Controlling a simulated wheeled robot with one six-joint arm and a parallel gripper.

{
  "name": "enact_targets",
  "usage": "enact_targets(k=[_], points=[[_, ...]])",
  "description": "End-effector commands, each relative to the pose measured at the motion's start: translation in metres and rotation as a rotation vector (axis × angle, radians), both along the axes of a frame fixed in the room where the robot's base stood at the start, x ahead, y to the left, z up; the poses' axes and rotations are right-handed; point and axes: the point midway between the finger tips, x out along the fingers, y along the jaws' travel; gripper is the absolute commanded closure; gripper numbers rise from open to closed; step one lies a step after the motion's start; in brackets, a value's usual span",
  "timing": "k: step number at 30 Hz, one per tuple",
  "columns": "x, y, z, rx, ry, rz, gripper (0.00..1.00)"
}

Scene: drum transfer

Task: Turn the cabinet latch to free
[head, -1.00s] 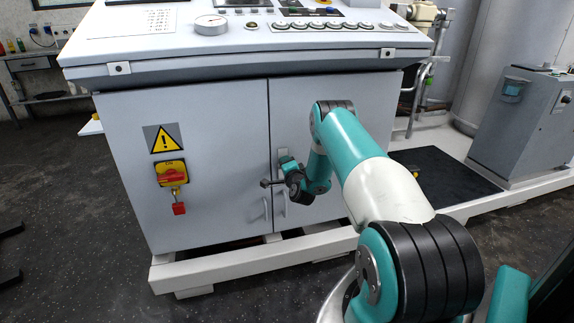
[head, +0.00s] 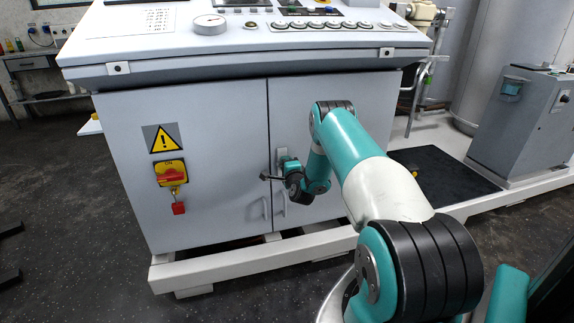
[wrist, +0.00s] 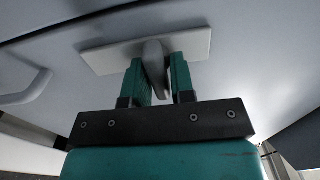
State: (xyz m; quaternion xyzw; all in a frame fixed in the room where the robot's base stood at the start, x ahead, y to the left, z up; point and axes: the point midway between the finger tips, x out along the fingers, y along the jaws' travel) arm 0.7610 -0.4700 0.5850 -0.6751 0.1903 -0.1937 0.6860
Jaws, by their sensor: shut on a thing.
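The cabinet (head: 200,110) is light grey with two doors. Its latch has a pale rectangular plate (wrist: 100,60) and a grey handle (wrist: 154,62), both seen in the wrist view. My gripper (wrist: 160,75) has its two teal fingers on either side of the handle, shut on it. In the wrist view the handle stands roughly upright in the picture, crossing the plate. In the head view my gripper (head: 281,163) is at the latch near the seam between the doors, and my wrist hides most of the latch.
Two door pulls (head: 281,205) sit low beside the seam; one also shows in the wrist view (wrist: 28,88). A red and yellow switch (head: 171,174) with a red padlock (head: 179,208) is on the left door. A control panel (head: 240,40) overhangs the doors.

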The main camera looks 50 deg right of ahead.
Motion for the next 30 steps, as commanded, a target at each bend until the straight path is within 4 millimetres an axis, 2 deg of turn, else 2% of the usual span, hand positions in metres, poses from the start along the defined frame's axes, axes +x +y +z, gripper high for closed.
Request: enact_targets(k=[2,3,5,17,30], points=[[-0.002,-0.004,0.001,-0.005,0.0,-0.008,1.0],[-0.002,-0.004,0.001,-0.005,0.0,-0.008,0.72],[-0.002,-0.003,0.001,-0.005,0.0,-0.007,0.6],[-0.003,0.003,-0.001,0.0,0.002,0.002,0.6],[-0.036,0.024,-0.004,0.004,0.003,0.003,0.6]])
